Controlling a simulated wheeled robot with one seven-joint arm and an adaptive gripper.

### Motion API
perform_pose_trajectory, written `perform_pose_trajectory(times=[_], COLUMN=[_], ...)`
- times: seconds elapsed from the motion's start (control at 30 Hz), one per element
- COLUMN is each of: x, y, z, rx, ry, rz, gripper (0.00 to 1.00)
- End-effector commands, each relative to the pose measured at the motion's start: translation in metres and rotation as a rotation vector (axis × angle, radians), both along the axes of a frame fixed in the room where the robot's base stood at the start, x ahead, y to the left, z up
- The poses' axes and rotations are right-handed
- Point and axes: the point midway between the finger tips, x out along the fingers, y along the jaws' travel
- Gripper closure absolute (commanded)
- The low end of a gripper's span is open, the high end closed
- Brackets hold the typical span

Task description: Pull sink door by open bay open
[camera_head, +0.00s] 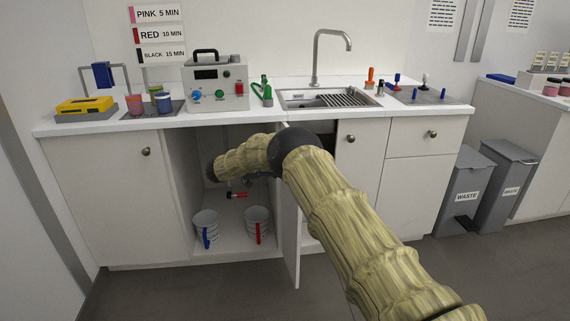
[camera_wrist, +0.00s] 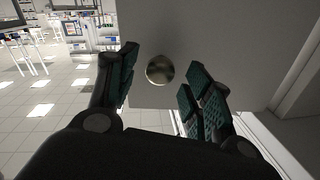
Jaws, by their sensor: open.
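The sink door by the open bay (camera_head: 288,230) stands partly open beside the bay in the head view, seen nearly edge-on. My arm crosses in front of its upper part. In the wrist view a pale grey panel (camera_wrist: 230,40), which looks like this door, carries a round metal knob (camera_wrist: 160,69). My gripper (camera_wrist: 156,82) is open, with one finger on each side of the knob. I cannot tell whether either finger touches it. My gripper cannot be made out in the head view.
The open bay (camera_head: 235,238) holds two buckets (camera_head: 205,226) (camera_head: 257,222) and a red-handled valve (camera_head: 237,195). A closed door with a knob (camera_head: 360,150) is to the right. The counter (camera_head: 330,112) overhangs above. The floor in front is clear.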

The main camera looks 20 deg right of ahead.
Motion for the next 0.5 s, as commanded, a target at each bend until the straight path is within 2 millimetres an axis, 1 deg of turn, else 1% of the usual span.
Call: perform_pose_trajectory(times=[0.03,0.3,0.5], x=[0.001,0.010,0.014], y=[0.010,0.060,0.085], z=[-0.001,-0.001,-0.001], rx=[0.000,-0.001,0.000], ry=[0.000,0.000,0.001], rz=[0.002,0.002,0.001], gripper=[0.49,0.49,0.49])
